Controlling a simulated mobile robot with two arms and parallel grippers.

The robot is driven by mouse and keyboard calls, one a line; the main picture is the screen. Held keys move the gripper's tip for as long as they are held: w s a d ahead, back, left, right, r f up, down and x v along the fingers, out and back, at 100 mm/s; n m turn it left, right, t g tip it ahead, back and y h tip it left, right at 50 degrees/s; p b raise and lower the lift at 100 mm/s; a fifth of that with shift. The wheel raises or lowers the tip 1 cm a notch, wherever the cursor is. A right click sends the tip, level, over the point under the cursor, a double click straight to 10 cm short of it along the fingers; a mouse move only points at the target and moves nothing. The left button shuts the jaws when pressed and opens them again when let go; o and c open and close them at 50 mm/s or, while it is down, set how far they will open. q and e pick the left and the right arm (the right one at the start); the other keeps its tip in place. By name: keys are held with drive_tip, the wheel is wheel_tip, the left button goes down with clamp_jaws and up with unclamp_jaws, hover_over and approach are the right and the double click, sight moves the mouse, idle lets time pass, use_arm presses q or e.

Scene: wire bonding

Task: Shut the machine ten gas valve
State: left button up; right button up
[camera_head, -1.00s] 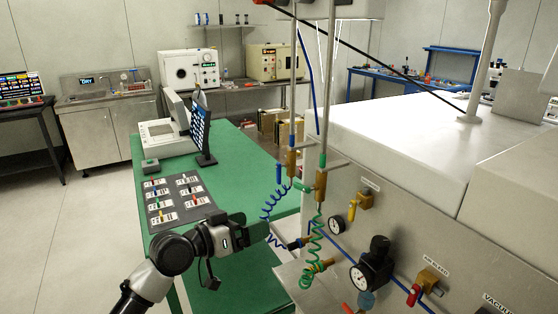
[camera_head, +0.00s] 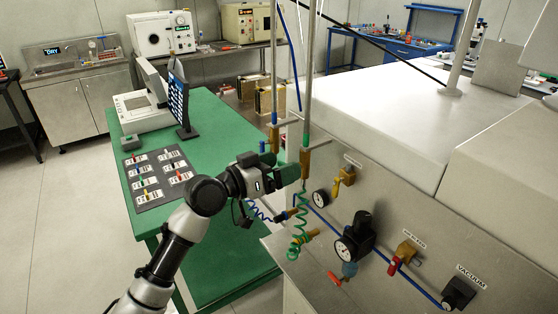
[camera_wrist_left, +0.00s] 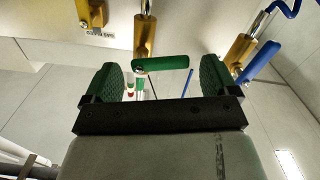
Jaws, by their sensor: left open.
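My left gripper (camera_head: 295,172) is open at the two thin pipes beside the machine. In the left wrist view its green-padded fingers (camera_wrist_left: 160,84) stand on either side of a green valve lever (camera_wrist_left: 160,64), which lies crosswise just beyond the gap. The lever hangs from a brass valve body (camera_wrist_left: 145,35), which also shows in the head view (camera_head: 305,160). A brass valve with a blue lever (camera_wrist_left: 260,62) is on the neighbouring pipe. A yellow-handled valve (camera_head: 344,182) sits on the machine panel. No readable label names valve ten. My right gripper is out of view.
The panel carries gauges, a red-handled valve (camera_head: 403,257) and a black vacuum knob (camera_head: 458,294). Coiled green tubing (camera_head: 298,237) and blue tubing (camera_head: 260,211) hang below the pipes. A green table (camera_head: 213,120) stands to the left with a parts mat (camera_head: 157,179).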

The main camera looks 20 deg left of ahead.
use_arm(q)
drive_tip(key=shift+w, duration=0.15)
drive_tip(key=c, duration=0.9)
drive_tip(key=m+b, duration=0.3)
drive_tip(key=shift+r, duration=0.35)
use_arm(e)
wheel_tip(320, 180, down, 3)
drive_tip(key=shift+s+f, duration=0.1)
use_arm(q)
drive_tip(key=o, duration=0.9)
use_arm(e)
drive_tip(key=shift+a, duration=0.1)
